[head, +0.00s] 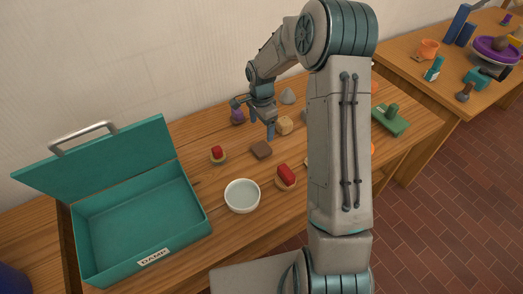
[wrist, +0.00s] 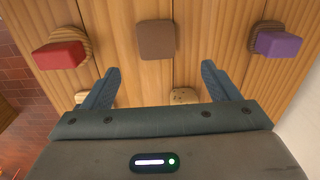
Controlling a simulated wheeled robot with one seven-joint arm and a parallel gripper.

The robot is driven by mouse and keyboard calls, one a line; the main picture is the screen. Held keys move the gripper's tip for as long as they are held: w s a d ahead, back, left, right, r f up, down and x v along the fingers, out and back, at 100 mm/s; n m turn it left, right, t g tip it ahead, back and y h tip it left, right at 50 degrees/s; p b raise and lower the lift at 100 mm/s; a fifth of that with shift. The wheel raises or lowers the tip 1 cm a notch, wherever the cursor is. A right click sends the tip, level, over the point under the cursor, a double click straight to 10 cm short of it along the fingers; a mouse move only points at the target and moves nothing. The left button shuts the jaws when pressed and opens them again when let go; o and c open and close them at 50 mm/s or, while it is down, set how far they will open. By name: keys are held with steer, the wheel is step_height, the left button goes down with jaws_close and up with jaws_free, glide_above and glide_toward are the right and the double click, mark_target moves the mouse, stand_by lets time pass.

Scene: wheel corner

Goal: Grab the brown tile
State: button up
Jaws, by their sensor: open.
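The brown tile (head: 261,150) lies flat on the wooden table in the head view, between a small red-topped piece and a tan block. In the wrist view the brown tile (wrist: 156,39) is a rounded square near the top middle, beyond my fingertips. My gripper (head: 262,130) hangs above the table just behind the tile, fingers pointing down. In the wrist view my gripper (wrist: 167,77) is open and empty, its two blue fingers apart, with the tile lying ahead of the gap between them and not touched.
A red block on a round base (wrist: 60,55) and a purple block on a round base (wrist: 277,43) flank the tile in the wrist view. A tan block (head: 284,126), a white bowl (head: 242,196) and an open teal case (head: 196,229) stand around it.

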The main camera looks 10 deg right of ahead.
glide_above(261, 148)
steer(key=f, duration=0.4)
steer(key=shift+w+d+f, duration=0.1)
steer(key=shift+w+f, duration=0.1)
steer(key=shift+f, duration=0.2)
steer(key=shift+s+f+p, duration=0.15)
steer(key=shift+f+p, duration=0.15)
steer(key=shift+f, duration=1.05)
steer(key=shift+s+f+p, duration=0.15)
steer(key=shift+f+p, duration=0.1)
steer(key=shift+f, duration=1.05)
steer(key=c, duration=1.1)
steer(key=shift+c, duration=0.2)
steer(key=shift+r, duration=0.2)
